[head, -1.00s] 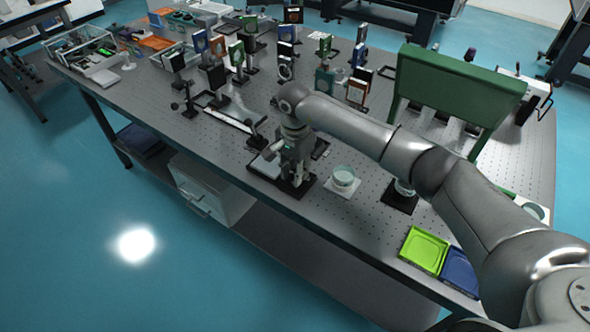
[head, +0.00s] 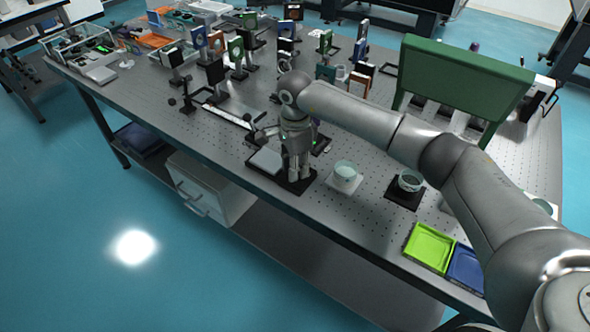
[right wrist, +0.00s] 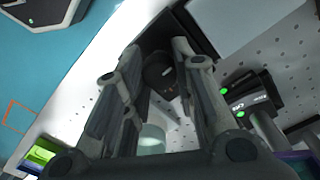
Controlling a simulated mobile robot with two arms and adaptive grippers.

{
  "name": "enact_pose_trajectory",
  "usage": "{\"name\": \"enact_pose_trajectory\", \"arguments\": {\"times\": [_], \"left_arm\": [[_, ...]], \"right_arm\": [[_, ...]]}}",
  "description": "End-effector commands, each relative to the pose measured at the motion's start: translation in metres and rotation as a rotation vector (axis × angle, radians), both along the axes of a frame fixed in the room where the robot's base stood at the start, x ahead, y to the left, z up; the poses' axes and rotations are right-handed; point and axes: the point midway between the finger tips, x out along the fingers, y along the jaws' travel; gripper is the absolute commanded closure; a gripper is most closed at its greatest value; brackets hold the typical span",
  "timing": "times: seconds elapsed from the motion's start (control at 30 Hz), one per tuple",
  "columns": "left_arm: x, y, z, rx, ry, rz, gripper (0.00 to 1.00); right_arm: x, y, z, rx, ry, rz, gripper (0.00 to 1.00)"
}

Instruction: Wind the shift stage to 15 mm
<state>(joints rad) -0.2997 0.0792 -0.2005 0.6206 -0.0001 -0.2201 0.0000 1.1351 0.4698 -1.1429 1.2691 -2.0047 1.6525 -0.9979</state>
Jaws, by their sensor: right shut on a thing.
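The shift stage (head: 265,161) sits near the front edge of the optical table, with a pale flat plate on a dark base. My right gripper (head: 298,177) points down at the right part of this base. In the right wrist view, its two fingers stand on either side of a dark round knob (right wrist: 160,75) and are shut on it. The stage's dark base shows behind the knob, with a pale plate (right wrist: 235,22) at the upper right. The scale reading is not legible. My left gripper is not in view.
A glass dish on a white square (head: 345,175) stands close right of the gripper, and another dish on a black square (head: 409,181) is farther right. Green (head: 430,246) and blue (head: 467,268) trays lie at the front edge. Optics mounts (head: 215,72) crowd the back.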

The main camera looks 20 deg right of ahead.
Motion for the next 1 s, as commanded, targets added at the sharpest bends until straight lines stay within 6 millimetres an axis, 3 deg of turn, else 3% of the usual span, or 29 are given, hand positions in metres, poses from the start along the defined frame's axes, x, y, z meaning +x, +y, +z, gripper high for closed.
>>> {"name": "enact_pose_trajectory", "arguments": {"times": [0.3,1.0], "left_arm": [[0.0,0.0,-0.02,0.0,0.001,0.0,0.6],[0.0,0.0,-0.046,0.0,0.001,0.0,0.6]], "right_arm": [[0.001,-0.001,-0.002,-0.001,-0.004,-0.302,0.98],[0.0,0.0,0.0,-0.001,-0.003,-0.967,0.98]]}}
